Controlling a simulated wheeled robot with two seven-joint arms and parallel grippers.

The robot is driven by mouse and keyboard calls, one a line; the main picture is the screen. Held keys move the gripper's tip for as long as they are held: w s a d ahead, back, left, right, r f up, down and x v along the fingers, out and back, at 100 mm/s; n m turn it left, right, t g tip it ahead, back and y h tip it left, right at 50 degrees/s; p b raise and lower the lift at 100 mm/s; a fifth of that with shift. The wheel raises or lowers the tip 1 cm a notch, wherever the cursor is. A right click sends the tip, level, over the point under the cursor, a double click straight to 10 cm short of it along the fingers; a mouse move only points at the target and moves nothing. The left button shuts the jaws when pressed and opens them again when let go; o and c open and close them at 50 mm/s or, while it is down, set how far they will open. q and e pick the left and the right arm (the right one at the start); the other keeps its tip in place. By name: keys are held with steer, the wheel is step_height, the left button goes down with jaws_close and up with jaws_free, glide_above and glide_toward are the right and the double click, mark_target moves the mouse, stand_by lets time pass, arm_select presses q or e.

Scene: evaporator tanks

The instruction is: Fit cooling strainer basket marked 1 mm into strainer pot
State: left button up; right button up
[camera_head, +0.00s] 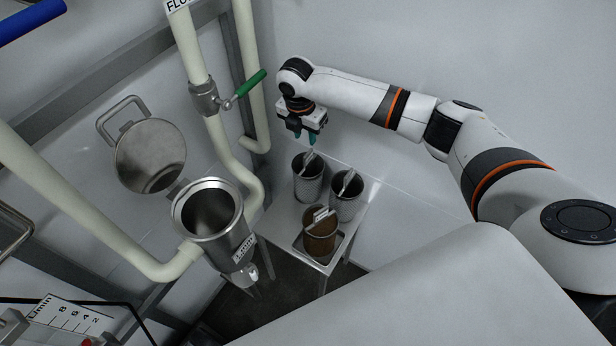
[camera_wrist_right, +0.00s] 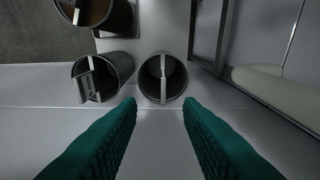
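The strainer pot (camera_head: 228,240) is a steel cylinder with its mouth open. Its round lid (camera_head: 150,160) is swung back. Two grey mesh baskets stand on a small steel stand: a far-left one (camera_head: 307,185) and a right one (camera_head: 346,208). A basket with brown contents (camera_head: 320,243) stands at the front. The right one's tag in the wrist view (camera_wrist_right: 88,85) shows "mm", its number unclear; the far-left basket's tag (camera_wrist_right: 163,80) is edge-on. My right gripper (camera_head: 305,142) is open and empty above the far-left basket; its teal fingers (camera_wrist_right: 160,108) flank it in the wrist view.
The brown basket sits in a shallow tray (camera_head: 298,243) on the stand (camera_head: 283,215). Cream pipes (camera_head: 228,160) and a green-handled valve (camera_head: 250,85) rise between the pot and my right arm. The wall behind the stand is bare.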

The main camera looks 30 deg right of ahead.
mark_target(308, 153)
steer(key=f, duration=0.4)
steer(key=d+f, duration=0.1)
steer(key=f, duration=0.1)
steer(key=shift+w, duration=0.3)
steer(key=shift+w+d+f, duration=0.15)
steer(key=shift+w+f, duration=0.05)
steer(key=shift+f, duration=0.7)
steer(key=shift+w+d+f, duration=0.1)
steer(key=shift+w+f, duration=0.05)
steer(key=shift+f, duration=0.8)
steer(key=shift+w+d+f, duration=0.15)
steer(key=shift+w+f, duration=0.05)
steer(key=shift+f, duration=0.7)
jaws_close()
steer(key=shift+r, duration=0.1)
